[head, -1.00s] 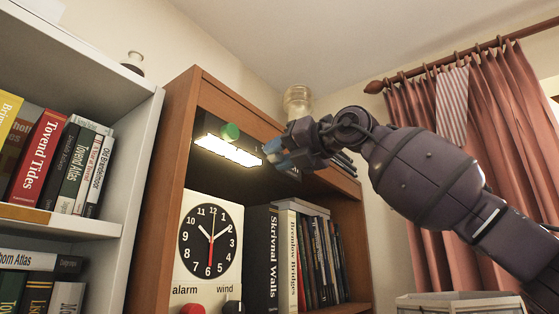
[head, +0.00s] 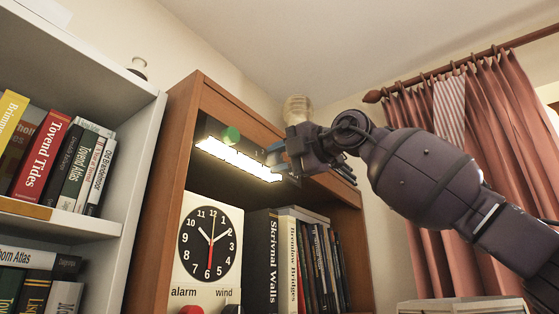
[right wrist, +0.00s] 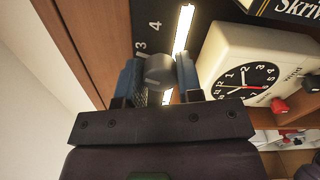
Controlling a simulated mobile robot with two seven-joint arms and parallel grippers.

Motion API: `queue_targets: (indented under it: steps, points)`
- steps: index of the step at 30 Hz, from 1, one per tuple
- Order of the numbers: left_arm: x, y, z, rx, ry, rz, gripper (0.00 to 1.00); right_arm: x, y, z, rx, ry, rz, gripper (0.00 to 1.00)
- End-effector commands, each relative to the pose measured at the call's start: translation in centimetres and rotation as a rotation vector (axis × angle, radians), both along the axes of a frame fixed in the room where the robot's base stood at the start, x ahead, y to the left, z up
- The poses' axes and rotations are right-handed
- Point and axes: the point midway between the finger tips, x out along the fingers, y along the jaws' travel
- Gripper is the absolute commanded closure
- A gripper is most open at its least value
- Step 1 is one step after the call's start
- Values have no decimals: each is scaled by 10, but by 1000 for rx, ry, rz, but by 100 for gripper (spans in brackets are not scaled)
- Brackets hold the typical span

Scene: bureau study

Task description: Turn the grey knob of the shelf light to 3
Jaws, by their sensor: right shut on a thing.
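The shelf light is a dark panel with a lit white strip (head: 238,159) under the top of the brown bookcase; the strip also shows in the right wrist view (right wrist: 183,30). Its grey knob (right wrist: 159,69) sits between the two blue fingers of my right gripper (right wrist: 159,80), which is shut on it. The printed numbers 3 and 4 show on the panel just beyond the knob; I cannot make out a pointer mark. In the head view my right gripper (head: 277,156) is at the strip's right end and hides the knob. My left gripper is not in view.
A green knob (head: 231,135) sits on the panel left of my gripper. Below stand a white clock (head: 207,240) with a red and a black knob, and a row of books (head: 290,262).

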Motion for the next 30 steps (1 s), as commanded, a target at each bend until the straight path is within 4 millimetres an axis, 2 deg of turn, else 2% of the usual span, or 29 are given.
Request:
queue_targets:
  steps: [21,22,26,30]
  points:
    - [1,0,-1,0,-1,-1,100,0,-1,0,44,60,-2,90]
    - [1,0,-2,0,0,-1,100,0,-1,0,44,60,-2,64]
    - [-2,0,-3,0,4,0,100,0,-1,0,44,60,-2,44]
    - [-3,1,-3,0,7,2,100,0,0,0,44,60,-1,41]
